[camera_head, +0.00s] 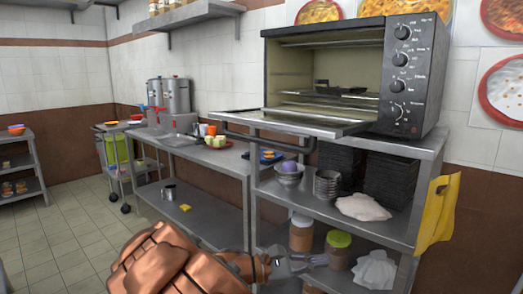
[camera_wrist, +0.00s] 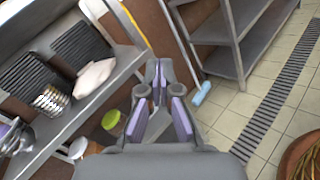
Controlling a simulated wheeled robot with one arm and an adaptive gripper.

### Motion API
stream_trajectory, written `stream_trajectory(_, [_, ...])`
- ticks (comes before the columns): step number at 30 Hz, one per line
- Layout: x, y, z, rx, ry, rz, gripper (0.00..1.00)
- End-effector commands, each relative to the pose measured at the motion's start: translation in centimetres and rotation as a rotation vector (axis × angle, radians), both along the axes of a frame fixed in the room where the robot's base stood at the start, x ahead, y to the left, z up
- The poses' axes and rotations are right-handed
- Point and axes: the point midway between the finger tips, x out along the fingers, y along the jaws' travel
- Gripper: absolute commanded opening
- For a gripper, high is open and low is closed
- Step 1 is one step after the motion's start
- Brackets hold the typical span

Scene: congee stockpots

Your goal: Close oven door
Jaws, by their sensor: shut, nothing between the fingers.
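The toaster oven (camera_head: 357,75) stands on the top of a metal shelf unit in the head view. Its door (camera_head: 285,122) is folded down flat, sticking out toward me, with a dark bar handle (camera_head: 262,143) along its front edge. The inside of the oven is open to view, with a rack and a dark item in it. My gripper (camera_head: 318,260) is below and in front of the door, near the lower shelf, apart from the door and handle. In the wrist view my gripper (camera_wrist: 158,75) is shut and empty. The oven is out of the wrist view.
The shelf unit (camera_head: 400,235) holds bowls, dark stacked trays (camera_head: 388,178), jars (camera_head: 338,248) and white cloths (camera_head: 363,208). A yellow cloth (camera_head: 438,212) hangs at its right end. A steel table (camera_head: 205,160) with pots stands left. Tiled floor (camera_head: 60,235) is free at the left.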

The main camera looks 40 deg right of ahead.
Motion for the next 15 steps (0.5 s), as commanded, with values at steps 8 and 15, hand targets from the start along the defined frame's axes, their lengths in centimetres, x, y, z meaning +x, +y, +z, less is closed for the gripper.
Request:
stream_trajectory(8, [11.6,1.0,8.3,-0.256,0.286,0.243,0.0])
stream_trajectory(15, [20.3,4.6,10.2,-0.418,0.463,0.436,0.0])
